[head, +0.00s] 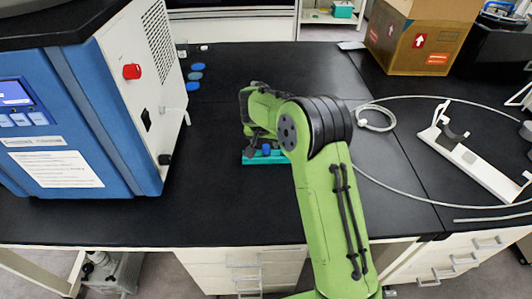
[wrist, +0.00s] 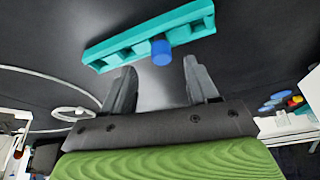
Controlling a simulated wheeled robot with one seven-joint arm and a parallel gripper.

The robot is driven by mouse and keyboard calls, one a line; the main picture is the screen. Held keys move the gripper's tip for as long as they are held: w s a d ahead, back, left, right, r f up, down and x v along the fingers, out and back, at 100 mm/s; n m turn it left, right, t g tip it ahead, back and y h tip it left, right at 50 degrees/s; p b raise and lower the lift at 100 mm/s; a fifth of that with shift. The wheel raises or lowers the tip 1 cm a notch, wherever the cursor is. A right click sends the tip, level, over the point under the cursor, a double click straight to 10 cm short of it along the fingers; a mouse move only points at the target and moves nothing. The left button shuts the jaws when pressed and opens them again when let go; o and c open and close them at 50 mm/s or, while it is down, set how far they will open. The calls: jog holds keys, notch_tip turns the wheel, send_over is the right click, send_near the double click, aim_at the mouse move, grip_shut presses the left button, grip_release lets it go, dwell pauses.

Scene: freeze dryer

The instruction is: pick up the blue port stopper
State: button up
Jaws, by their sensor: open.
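The blue port stopper (wrist: 161,52) is a small blue cylinder at a teal rack (wrist: 110,56). In the wrist view it shows at the rack's near edge, between and beyond my fingertips. In the head view the stopper (head: 266,149) and rack (head: 262,160) lie on the black bench, just below my gripper (head: 258,146). In the wrist view my gripper (wrist: 159,72) is open, its two dark fingers apart with nothing between them. The stopper appears apart from both fingers. How deep it sits in the rack is hard to tell.
A blue and white freeze dryer (head: 120,100) stands at the left, with several blue discs (head: 195,75) beside it. A pale hose (head: 400,190) loops over the bench at the right, near a white stand (head: 470,160). A cardboard box (head: 420,38) is at the back right. The bench in front is clear.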

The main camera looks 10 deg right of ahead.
aim_at(266, 147)
jog(key=b+x, duration=0.1)
jog(key=x, duration=0.4)
jog(key=shift+a+f, duration=0.1)
jog(key=shift+f, duration=0.05)
grip_shut()
